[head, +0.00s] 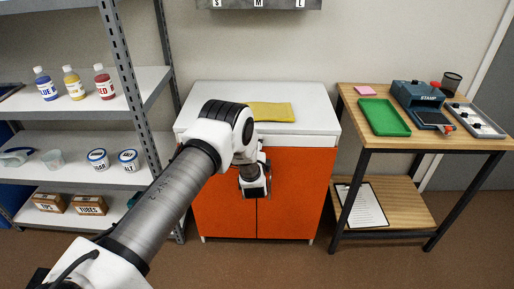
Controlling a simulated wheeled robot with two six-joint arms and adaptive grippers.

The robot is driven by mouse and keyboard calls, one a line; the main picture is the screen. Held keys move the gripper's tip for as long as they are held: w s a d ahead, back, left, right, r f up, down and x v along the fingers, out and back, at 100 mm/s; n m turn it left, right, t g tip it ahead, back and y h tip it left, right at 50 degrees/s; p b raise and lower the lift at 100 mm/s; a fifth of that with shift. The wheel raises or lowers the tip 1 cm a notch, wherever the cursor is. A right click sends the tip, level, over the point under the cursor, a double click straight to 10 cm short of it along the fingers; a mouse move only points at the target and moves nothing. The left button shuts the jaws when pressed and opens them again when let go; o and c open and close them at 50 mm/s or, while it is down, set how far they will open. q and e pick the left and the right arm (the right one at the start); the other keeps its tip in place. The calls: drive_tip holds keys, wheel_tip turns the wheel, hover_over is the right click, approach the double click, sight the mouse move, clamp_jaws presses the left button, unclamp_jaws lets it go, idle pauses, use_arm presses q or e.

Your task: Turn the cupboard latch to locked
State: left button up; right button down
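The orange cupboard (300,195) with a white top stands in the middle of the head view, with a vertical line between its two doors. Its doors look closed. My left arm reaches in from the lower left, and my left gripper (258,188) is in front of the upper middle of the doors, close to the line between them. The latch is not visible; my gripper and wrist cover that part of the doors. The fingers are too small and dark to tell if they are open, shut or touching anything. My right gripper is not in view.
A yellow cloth (270,112) lies on the cupboard top. Metal shelving (82,107) with bottles, tubs and boxes stands on the left. A wooden bench (385,145) on the right holds a green tray (384,117) and a blue stamp device (418,95). Floor in front is clear.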

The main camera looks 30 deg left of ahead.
use_arm(q)
drive_tip(key=v, duration=1.2)
drive_tip(key=shift+r, duration=0.1)
drive_tip(key=s+d+f+n+g+h+p, duration=0.1)
drive_tip(key=s+d+f+n+g+h, duration=0.2)
drive_tip(key=s, duration=0.9)
drive_tip(key=s+d+f+n+g+h+p, duration=0.2)
drive_tip(key=s+d+n+g, duration=0.4)
drive_tip(key=s, duration=0.6)
drive_tip(key=s+d+f+n+g+h+p, duration=0.2)
drive_tip(key=s+d+f+n+g+h, duration=0.2)
drive_tip(key=s, duration=0.8)
drive_tip(key=shift+s+d+f+n+g, duration=0.15)
drive_tip(key=shift+s+f+n+g, duration=0.2)
drive_tip(key=shift+f+n+g, duration=0.4)
